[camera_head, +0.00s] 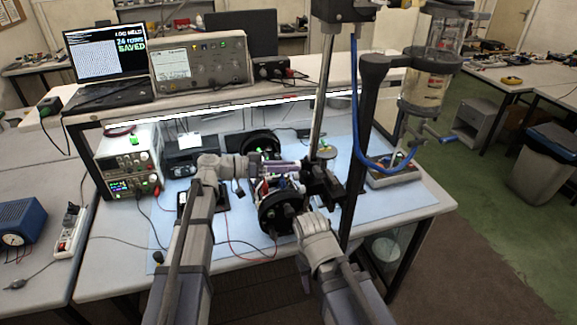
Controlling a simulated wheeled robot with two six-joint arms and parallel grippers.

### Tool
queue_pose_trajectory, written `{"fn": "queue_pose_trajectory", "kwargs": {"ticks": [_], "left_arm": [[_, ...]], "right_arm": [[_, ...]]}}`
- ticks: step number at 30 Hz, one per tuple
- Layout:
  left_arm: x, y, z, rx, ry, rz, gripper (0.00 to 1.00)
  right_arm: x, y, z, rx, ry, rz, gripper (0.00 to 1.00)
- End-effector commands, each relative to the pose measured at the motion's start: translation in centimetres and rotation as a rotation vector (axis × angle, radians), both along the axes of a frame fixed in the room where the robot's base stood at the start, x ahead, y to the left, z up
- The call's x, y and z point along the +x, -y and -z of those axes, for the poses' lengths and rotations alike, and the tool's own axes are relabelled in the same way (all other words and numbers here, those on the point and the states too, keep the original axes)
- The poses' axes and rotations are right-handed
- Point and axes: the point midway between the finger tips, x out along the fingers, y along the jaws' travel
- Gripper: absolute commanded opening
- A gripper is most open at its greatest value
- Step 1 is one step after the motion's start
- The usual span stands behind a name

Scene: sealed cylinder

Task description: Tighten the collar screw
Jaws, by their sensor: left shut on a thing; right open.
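An open cylinder assembly with wires and small parts between two black round ends stands on the blue mat; the near black end (276,214) and the far black end (261,144) both show. My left gripper (262,168) reaches in from the left above the assembly. It is shut on a slim purplish tool (283,167), perhaps a screwdriver, held roughly level and pointing right. My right gripper (322,184) is open, just right of the assembly and near the tool's right end. The collar screw is too small or hidden to make out.
A metal post (322,90) and a dark stand with a clear cylinder (427,85) and blue hose (357,120) rise close on the right. A power supply (128,160) stands left on the bench. The blue mat (400,200) has free room at right.

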Motion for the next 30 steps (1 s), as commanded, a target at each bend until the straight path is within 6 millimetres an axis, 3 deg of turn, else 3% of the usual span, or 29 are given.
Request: {"fn": "queue_pose_trajectory", "kwargs": {"ticks": [9, 26, 27, 30], "left_arm": [[-0.11, -0.24, 0.1, 0.04, 0.108, 0.009, 0.0], [-0.07, -0.25, 0.07, 0.046, 0.132, 0.01, 0.0], [-0.07, -0.26, 0.07, 0.046, 0.132, 0.01, 0.36], [-0.06, -0.2, 0.05, 0.045, 0.132, 0.011, 0.47]], "right_arm": [[0.0, -0.01, -0.06, 0.0, 0.0, 0.0, 0.5], [0.01, 0.0, -0.08, 0.0, 0.0, 0.0, 0.5], [0.01, 0.0, -0.08, 0.0, 0.0, 0.0, 0.5], [0.01, 0.0, -0.08, 0.0, 0.0, 0.0, 0.5]]}}
